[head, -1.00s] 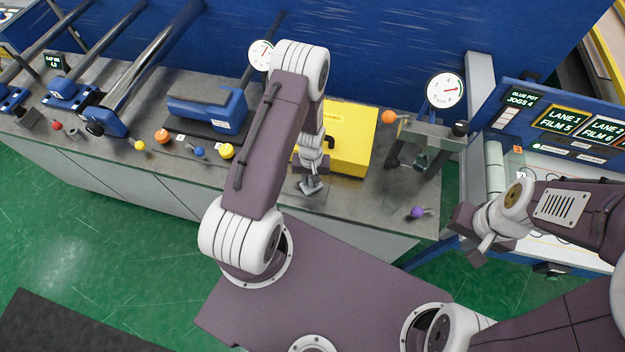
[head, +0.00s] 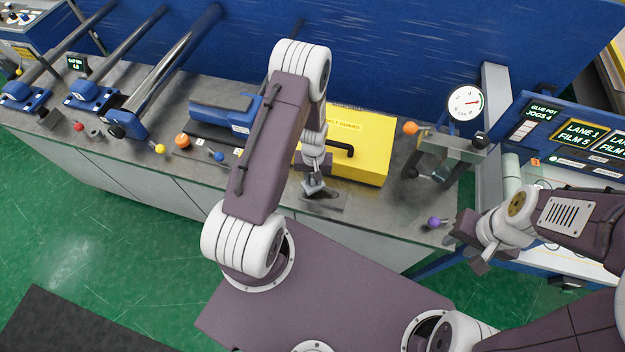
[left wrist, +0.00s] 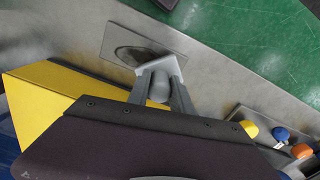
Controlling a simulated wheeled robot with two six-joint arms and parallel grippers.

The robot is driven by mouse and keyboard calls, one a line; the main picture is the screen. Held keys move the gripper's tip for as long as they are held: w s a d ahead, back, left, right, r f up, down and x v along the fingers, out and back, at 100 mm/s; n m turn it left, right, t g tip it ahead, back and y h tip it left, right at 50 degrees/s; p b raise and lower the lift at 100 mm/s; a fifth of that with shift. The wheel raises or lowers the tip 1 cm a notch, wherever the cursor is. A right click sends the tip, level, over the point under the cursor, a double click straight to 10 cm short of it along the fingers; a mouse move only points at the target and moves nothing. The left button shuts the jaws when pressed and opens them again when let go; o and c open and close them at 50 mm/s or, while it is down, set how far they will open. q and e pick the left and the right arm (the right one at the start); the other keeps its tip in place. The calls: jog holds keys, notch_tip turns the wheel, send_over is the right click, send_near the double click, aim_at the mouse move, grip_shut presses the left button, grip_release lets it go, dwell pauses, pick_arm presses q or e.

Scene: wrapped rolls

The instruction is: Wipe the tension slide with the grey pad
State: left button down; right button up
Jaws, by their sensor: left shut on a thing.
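My left gripper (head: 314,184) is shut on the light grey pad (left wrist: 160,70), low over the bench front. In the left wrist view the pad sits between the two fingers. It overlaps the near edge of a flat metal plate with a dark smear (left wrist: 130,53), which I take to be the tension slide; the plate also shows in the head view (head: 332,203). I cannot tell whether the pad touches it. My right gripper (head: 474,248) is empty, near the bench's right end; its jaw opening is unclear.
A yellow belt guard (head: 365,135) stands just behind the plate. A purple knob (head: 433,223) is at the bench's right front, close to my right gripper. An orange-knobbed metal frame (head: 450,150) stands to the right. Coloured knobs and blue roller mounts line the left.

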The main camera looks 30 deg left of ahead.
pick_arm(q)
notch_tip(320, 180, up, 2)
jog(key=shift+d+r+p, duration=0.1)
jog(key=shift+d+p, duration=0.05)
jog(key=shift+p, duration=0.35)
jog(key=shift+a+r+p, duration=0.2)
jog(key=shift+r+p, duration=0.65)
jog(key=shift+r, duration=0.5)
jog(key=shift+d, duration=0.1)
